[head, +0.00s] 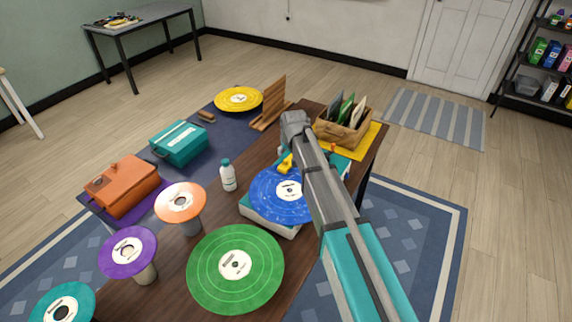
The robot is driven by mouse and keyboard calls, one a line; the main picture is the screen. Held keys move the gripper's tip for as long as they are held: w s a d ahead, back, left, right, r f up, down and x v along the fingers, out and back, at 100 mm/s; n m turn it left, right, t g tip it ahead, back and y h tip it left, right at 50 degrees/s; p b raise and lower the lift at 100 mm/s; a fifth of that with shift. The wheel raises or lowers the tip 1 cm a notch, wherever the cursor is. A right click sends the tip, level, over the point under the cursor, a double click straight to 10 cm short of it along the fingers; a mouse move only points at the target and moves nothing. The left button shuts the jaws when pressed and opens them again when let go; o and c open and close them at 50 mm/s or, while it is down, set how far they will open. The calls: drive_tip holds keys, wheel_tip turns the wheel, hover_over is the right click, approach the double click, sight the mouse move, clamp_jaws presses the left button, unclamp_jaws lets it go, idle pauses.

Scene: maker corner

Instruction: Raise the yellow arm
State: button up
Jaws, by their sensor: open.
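The yellow arm (286,164) is a small yellow piece at the far edge of the blue record (277,196). My arm reaches from the lower right over the turntable's right side. My gripper (284,152) shows only as a small grey part below the wrist, just above and beyond the yellow arm in the picture. It is open, with nothing seen in it. My arm hides part of the turntable, and I cannot tell if the gripper touches the yellow arm.
A white bottle (228,176) stands left of the turntable. A green record (236,268), an orange record (180,202) and a purple record (127,252) are nearer. A wooden rack (270,103) and a basket of sleeves (343,129) stand at the far end.

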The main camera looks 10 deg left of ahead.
sight(286, 160)
drive_tip(key=shift+b+x, duration=3)
drive_tip(key=shift+x, duration=0.55)
clamp_jaws()
